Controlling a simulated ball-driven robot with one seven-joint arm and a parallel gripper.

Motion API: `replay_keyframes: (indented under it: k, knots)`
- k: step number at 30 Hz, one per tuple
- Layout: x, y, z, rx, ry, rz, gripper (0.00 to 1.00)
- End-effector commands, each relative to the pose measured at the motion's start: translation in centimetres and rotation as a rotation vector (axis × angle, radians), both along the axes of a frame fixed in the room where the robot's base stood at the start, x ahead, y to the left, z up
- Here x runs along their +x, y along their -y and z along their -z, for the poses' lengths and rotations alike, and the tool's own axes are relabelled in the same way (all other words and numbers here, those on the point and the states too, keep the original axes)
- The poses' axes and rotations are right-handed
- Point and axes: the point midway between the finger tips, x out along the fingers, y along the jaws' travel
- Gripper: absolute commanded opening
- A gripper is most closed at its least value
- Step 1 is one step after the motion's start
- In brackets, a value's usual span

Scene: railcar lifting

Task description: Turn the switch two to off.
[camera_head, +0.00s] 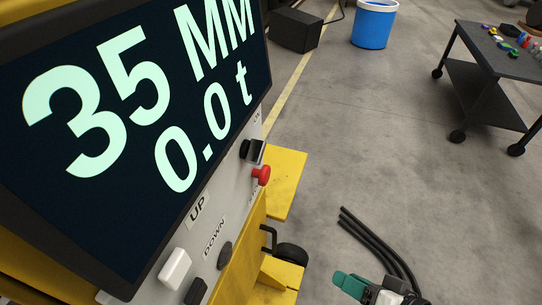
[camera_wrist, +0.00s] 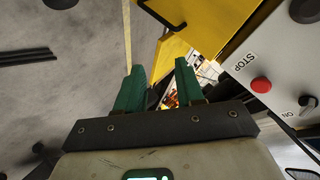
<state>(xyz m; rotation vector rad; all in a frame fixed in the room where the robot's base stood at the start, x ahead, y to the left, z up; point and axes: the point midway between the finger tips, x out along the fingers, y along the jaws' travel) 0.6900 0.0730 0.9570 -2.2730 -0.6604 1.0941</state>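The grey control panel (camera_head: 228,195) runs below a large display reading 35 MM and 0.0 t. A black rotary switch (camera_head: 251,150) sits near its far end, beside a red stop button (camera_head: 262,175). In the wrist view, the red button (camera_wrist: 261,85) carries the label STOP, and a dark switch knob (camera_wrist: 307,102) with an ON label is at the right edge. No number is readable on the switch. My gripper (camera_wrist: 158,88) is open, with green fingers apart and nothing between them. It is away from the panel, at the bottom of the head view (camera_head: 367,289).
UP and DOWN labels, a white button (camera_head: 175,268) and a dark button (camera_head: 225,255) are on the nearer panel. A yellow plate (camera_head: 285,182) juts out beyond it. Black hoses (camera_head: 380,245) lie on the floor. A blue bin (camera_head: 374,24) and dark cart (camera_head: 497,58) stand farther off.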

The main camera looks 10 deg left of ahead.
Motion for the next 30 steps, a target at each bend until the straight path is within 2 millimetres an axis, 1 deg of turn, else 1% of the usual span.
replay_keyframes:
  k: [1,2,3,5,6,9,12,15,20,30]
  knots:
    - [1.4,-1.8,-3.1,0.108,0.067,-0.015,0.37]
    - [2.0,-2.8,-4.9,0.177,0.101,-0.025,0.37]
    - [2.7,-4.0,-7.3,0.267,0.142,-0.039,0.37]
    - [3.3,-5.5,-10.7,0.391,0.192,-0.062,0.37]
    - [3.5,-6.3,-12.7,0.466,0.219,-0.077,0.37]
    - [3.6,-7.6,-16.8,0.616,0.263,-0.110,0.37]
    - [3.5,-8.2,-19.2,0.707,0.284,-0.131,0.37]
    - [3.5,-8.5,-20.3,0.747,0.290,-0.142,0.37]
    - [4.2,-9.9,-20.9,0.754,0.288,-0.147,0.37]
    - [7.2,-15.0,-22.1,0.749,0.288,-0.146,0.37]
